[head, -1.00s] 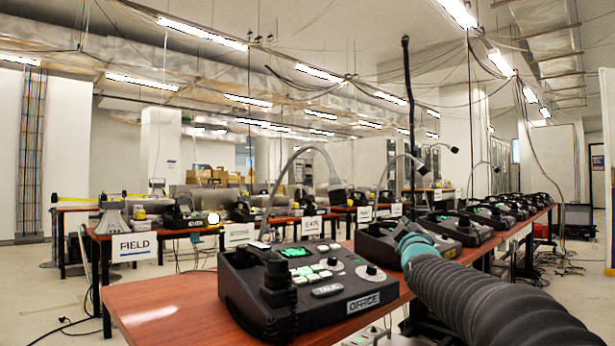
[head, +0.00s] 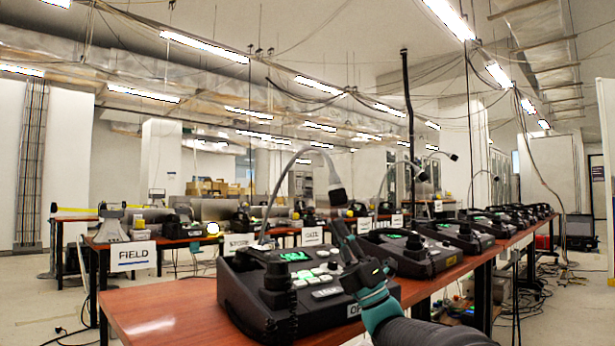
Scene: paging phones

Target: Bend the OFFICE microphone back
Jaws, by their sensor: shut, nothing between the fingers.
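The OFFICE phone (head: 245,297) is a black desk console on the near wooden table, with green-lit keys and a handset at its left. The black microphone head (head: 338,196) hangs down above the console's right side. My gripper (head: 337,224) is shut and empty, pointing up just below the microphone head. Whether it touches the head cannot be told.
Other similar phones (head: 410,252) stand in a row to the right on the same table. A thin dark pole (head: 409,130) stands upright behind. A FIELD sign (head: 134,256) is on the table at left. The wooden table's front left (head: 165,310) is bare.

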